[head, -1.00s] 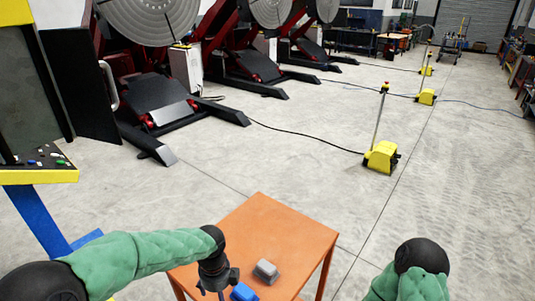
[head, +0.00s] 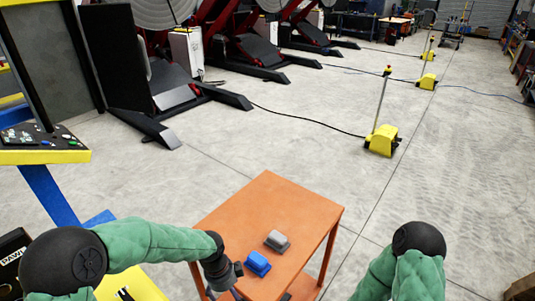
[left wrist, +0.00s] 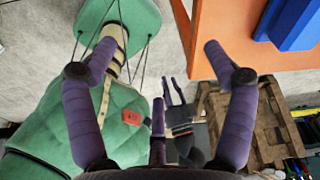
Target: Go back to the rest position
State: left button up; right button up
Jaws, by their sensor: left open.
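My left gripper (left wrist: 158,47) shows in the left wrist view with its purple fingers spread and nothing between them. In the head view the left gripper (head: 236,291) hangs at the near left edge of the orange table (head: 270,205), partly cut off by the bottom edge. A blue block (head: 258,263) lies on the table just right of this gripper, apart from it. A grey block (head: 277,240) lies behind the blue one. In the head view only my right arm's upper part shows. Small purple finger-like parts low in the left wrist view may be my right gripper.
A yellow-edged control panel (head: 45,147) on a blue post stands at left. A yellow floor pedestal (head: 381,141) with a cable stands beyond the table. Red and black positioners line the back left. A wooden pallet (left wrist: 265,120) shows in the left wrist view.

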pick_arm(q)
jog(key=s+d+f+n+h, duration=0.1)
jog(key=s+f+n, duration=0.6)
jog(key=f+n, duration=0.3)
jog(key=s+d+f+n+h, duration=0.1)
jog(key=s+f+n, duration=0.6)
jog(key=f+n, duration=0.3)
jog(key=n+b, duration=0.1)
jog(key=n, duration=0.2)
jog(key=shift+f+t, duration=0.15)
jog(key=shift+t, duration=0.25)
